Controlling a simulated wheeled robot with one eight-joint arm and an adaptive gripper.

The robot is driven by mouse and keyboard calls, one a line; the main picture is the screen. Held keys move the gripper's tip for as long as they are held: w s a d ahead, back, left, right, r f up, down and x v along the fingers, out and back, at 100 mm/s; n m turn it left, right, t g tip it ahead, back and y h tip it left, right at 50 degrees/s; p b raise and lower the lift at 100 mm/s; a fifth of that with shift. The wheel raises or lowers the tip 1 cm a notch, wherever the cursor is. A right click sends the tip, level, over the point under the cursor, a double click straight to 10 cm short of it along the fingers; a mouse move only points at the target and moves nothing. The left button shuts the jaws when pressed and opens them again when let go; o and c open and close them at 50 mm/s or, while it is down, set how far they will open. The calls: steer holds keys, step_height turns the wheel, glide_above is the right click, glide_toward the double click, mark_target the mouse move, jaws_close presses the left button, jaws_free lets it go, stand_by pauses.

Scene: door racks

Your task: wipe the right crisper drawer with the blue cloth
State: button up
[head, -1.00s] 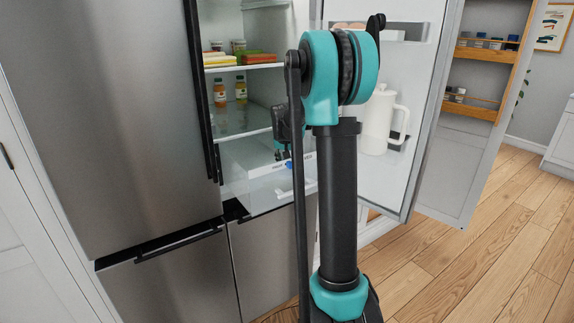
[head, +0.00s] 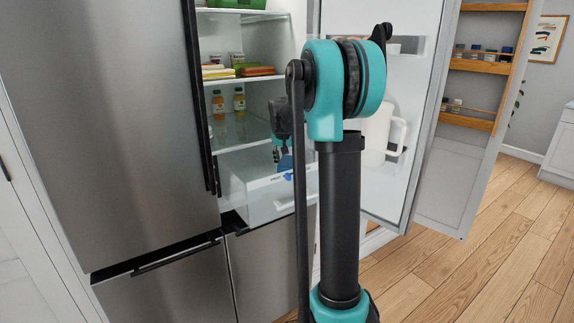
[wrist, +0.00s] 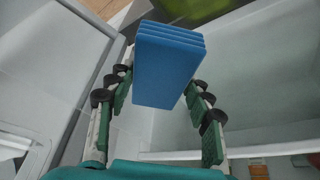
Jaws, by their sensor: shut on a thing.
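The blue cloth (wrist: 168,68) is a folded, layered block held between the fingers of my gripper (wrist: 158,95) in the wrist view. In the head view it shows as a small blue patch (head: 286,164) just under my gripper (head: 283,150). The gripper is shut on it. The clear-fronted crisper drawer (head: 268,206) is pulled out at the bottom of the open fridge, partly hidden by my arm. The cloth shows at the drawer's upper edge; whether it touches the drawer is unclear.
Shelves above hold juice bottles (head: 239,101) and stacked coloured items (head: 257,71). The open fridge door (head: 410,165) with a white pitcher (head: 374,135) stands to the right. The wrist view shows something green (wrist: 195,8) at the top.

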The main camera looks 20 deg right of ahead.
mark_target(287, 160)
steer(key=shift+r, duration=0.1)
steer(key=shift+r, duration=1.4)
